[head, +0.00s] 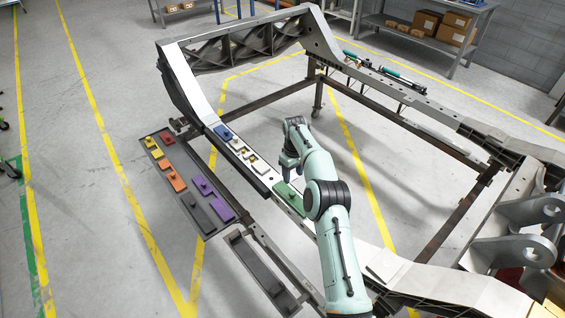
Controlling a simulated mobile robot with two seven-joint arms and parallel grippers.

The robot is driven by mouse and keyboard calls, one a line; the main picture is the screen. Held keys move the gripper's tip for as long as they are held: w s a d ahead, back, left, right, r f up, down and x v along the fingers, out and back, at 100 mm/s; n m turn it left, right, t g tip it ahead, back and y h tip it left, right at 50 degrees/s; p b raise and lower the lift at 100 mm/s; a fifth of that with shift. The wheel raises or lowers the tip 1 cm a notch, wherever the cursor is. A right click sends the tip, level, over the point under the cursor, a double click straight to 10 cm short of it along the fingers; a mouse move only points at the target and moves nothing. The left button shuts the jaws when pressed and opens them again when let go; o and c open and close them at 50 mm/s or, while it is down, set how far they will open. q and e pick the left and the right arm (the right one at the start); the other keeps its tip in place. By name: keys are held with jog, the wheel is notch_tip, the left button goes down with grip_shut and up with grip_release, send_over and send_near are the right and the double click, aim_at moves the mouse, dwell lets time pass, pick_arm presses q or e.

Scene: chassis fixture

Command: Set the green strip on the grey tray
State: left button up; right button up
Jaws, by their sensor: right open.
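The green strip (289,198) lies on the pale chassis rail, just below my right gripper in the picture and partly beside my forearm. My right gripper (286,168) is open and points down over the rail, a little beyond the strip; it holds nothing that I can see. A dark grey tray (178,155) lies left of the rail. It bears several coloured pieces: yellow, red, orange, purple and dark grey. My left gripper is out of view.
A blue piece (223,132) and several white and beige pieces (250,157) sit along the rail. A second long grey tray (243,250) lies nearer, lower in the picture. The steel chassis frame surrounds my arm. Shelves with boxes (426,22) stand far back.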

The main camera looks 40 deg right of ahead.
aim_at(292, 192)
jog(key=shift+f, duration=5)
grip_shut()
notch_tip(292, 192, up, 9)
jog(key=shift+r, duration=0.1)
